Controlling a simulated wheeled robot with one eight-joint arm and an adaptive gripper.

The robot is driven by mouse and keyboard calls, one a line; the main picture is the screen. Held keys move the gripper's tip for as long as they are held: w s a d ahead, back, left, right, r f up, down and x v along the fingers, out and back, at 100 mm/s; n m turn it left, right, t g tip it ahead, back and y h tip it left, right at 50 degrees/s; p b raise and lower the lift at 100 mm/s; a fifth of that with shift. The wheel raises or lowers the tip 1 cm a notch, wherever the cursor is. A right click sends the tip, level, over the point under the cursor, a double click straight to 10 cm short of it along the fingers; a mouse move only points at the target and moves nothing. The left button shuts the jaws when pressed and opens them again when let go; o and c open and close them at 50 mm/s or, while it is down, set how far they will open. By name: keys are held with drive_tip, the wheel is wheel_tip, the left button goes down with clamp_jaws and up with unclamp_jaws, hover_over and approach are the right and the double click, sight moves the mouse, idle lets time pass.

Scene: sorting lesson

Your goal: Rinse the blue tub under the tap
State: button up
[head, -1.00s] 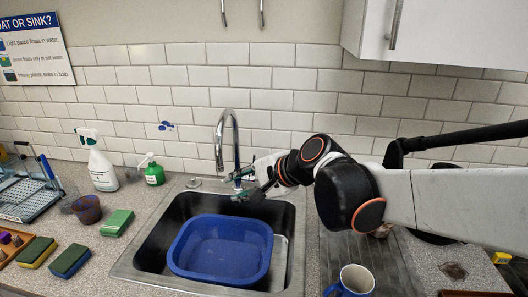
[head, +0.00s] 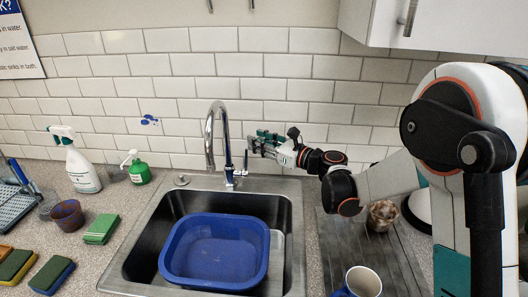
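The blue tub (head: 215,252) sits in the left and middle part of the steel sink (head: 143,250), open side up, with faint brownish marks on its inside. The chrome tap (head: 209,140) arches up behind the sink, its spout over the back of the basin. I see no water running. A thin upright lever (head: 246,162) stands right of the tap's base. My gripper (head: 254,146) is right of the tap, at about the height of the lever's top, pointing left. Its fingers are small and seen side-on, so their opening is unclear. I see nothing held in it.
A spray bottle (head: 80,168), a green soap bottle (head: 139,172), a brown cup (head: 68,215) and sponges (head: 101,229) stand left of the sink. A blue mug (head: 362,282) stands at the front right. A brownish object (head: 381,215) sits on the drainer beneath my arm.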

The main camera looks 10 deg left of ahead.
drive_tip(key=w, duration=0.1)
drive_tip(key=b, duration=0.5)
hover_over(247, 169)
drive_tip(key=shift+m, duration=0.4)
drive_tip(key=shift+w+a+f, duration=0.1)
drive_tip(key=shift+f, duration=2.05)
drive_tip(key=shift+w+f, duration=0.1)
drive_tip(key=shift+f, duration=2)
clamp_jaws()
